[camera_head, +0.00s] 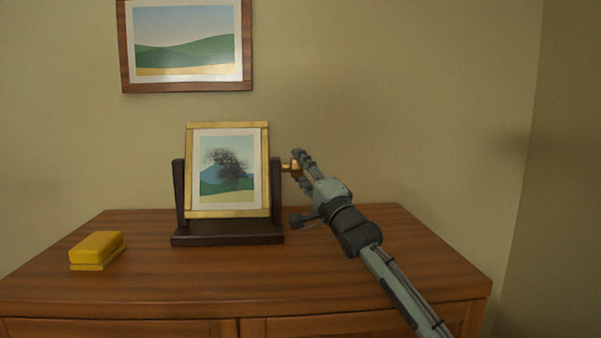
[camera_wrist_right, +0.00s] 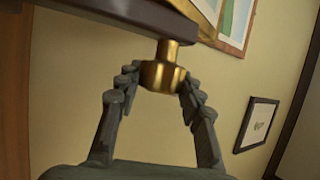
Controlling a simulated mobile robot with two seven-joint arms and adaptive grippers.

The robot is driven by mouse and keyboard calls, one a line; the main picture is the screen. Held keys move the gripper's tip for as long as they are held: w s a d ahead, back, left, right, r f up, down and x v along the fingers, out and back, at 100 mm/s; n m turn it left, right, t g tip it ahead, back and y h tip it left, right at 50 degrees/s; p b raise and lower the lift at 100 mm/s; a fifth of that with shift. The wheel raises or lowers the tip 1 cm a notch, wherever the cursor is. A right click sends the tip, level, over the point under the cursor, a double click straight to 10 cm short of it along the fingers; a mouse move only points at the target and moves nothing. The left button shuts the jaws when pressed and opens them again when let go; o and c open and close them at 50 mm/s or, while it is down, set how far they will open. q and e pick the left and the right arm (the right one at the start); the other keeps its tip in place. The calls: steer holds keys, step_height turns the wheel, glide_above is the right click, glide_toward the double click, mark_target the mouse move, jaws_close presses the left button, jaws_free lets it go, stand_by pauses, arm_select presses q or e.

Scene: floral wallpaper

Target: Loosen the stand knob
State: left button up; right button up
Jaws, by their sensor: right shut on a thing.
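The stand (camera_head: 228,238) is dark wood with two uprights and stands on the wooden dresser. A gold-framed picture of a tree (camera_head: 229,170) hangs between its uprights, tilted slightly. The brass stand knob (camera_head: 288,167) sticks out from the right upright. My right gripper (camera_head: 299,165) reaches it from the right and is shut on the knob. In the right wrist view the knob (camera_wrist_right: 164,74) sits between the two fingers, with its shaft running into the dark upright (camera_wrist_right: 130,20). My left gripper is not in view.
A yellow block-like object (camera_head: 97,248) lies on the left of the dresser top (camera_head: 200,280). A framed landscape (camera_head: 186,45) hangs on the wall above. The dresser front and right side are mostly clear. A dark-framed picture (camera_wrist_right: 257,124) shows in the right wrist view.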

steer(key=o, duration=1.2)
steer(key=shift+s, duration=0.1)
steer(key=v, duration=1.2)
steer(key=shift+d, duration=0.1)
